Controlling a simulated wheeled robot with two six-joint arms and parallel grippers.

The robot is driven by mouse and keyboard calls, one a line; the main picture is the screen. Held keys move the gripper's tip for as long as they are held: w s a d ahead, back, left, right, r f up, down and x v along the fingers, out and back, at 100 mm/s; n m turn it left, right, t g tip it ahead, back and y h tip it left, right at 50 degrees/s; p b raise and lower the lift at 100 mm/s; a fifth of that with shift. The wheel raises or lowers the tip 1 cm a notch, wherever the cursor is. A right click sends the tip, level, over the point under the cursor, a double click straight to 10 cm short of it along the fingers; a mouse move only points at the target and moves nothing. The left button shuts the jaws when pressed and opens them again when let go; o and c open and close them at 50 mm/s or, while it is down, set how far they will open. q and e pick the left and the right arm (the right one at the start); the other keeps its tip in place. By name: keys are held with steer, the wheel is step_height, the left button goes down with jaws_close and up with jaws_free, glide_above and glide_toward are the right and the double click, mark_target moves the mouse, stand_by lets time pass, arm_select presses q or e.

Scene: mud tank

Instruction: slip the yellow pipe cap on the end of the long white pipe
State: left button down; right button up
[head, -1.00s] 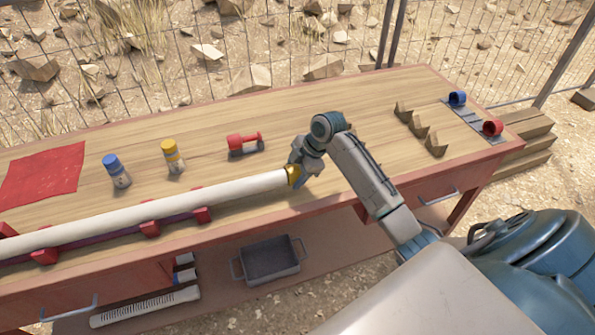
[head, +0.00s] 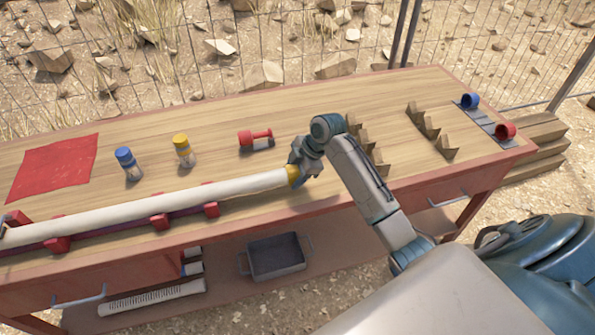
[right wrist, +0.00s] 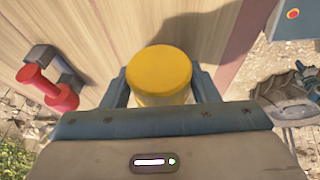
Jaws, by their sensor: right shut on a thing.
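The long white pipe (head: 150,210) lies in red supports along the near side of the table. The yellow pipe cap (head: 292,174) is at the pipe's right end, in line with it, with no gap visible between them. How deep the pipe sits in the cap is hidden. My right gripper (head: 298,171) is shut on the cap from the right side. In the right wrist view the cap (right wrist: 160,72) is between the two fingers, its round closed face towards the camera, and it hides the pipe. My left gripper is not in view.
Wooden notched blocks (head: 430,125) and blue (head: 470,101) and red (head: 505,130) cups are right. A grey bin (head: 275,257) sits below.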

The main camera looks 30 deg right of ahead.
steer(key=shift+a, duration=0.15)
steer(key=shift+w+a, duration=0.1)
steer(key=shift+a, duration=0.25)
steer(key=o, duration=0.9)
steer(key=b+v, duration=0.1)
steer(key=v, duration=1)
steer(key=shift+b, duration=0.4)
steer(key=shift+f, duration=0.1)
